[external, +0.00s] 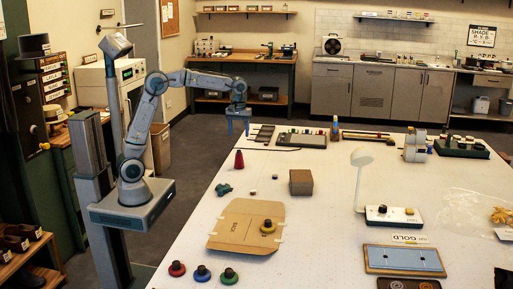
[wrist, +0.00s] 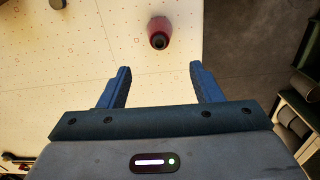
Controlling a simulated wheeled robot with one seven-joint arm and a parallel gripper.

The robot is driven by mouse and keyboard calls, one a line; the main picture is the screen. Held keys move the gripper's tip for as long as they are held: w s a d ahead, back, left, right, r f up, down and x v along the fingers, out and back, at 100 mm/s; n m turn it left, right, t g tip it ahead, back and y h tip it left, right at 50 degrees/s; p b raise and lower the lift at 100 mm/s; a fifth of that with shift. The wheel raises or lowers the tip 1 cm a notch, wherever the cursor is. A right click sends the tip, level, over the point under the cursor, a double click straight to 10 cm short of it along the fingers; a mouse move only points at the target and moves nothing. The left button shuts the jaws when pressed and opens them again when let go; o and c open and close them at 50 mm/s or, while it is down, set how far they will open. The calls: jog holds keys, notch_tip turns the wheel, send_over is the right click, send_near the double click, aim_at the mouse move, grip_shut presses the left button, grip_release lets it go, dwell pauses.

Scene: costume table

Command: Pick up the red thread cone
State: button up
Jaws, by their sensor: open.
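The red thread cone (external: 239,160) stands upright near the left edge of the white table in the external view. In the wrist view, the red thread cone (wrist: 159,32) shows from above, beyond my fingertips and roughly centred between them, with its dark top facing the camera. My gripper (external: 238,126) is above and beyond the cone in the external view. In the wrist view, my gripper (wrist: 159,72) has its two blue fingers spread wide with nothing between them.
A dark green object (external: 223,189), a small dark block (external: 275,177) and a brown box (external: 301,182) lie near the cone. A flat cardboard piece (external: 240,226) lies in front. Dark trays (external: 300,139) stand behind. The table edge is close to the cone.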

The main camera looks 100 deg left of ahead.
aim_at(239, 151)
notch_tip(239, 151, down, 5)
jog(key=shift+r, duration=0.1)
jog(key=shift+d+f, duration=0.15)
jog(key=shift+f, duration=1.25)
jog(key=shift+d+f, duration=0.15)
jog(key=shift+f, duration=1.2)
jog(key=c, duration=1.1)
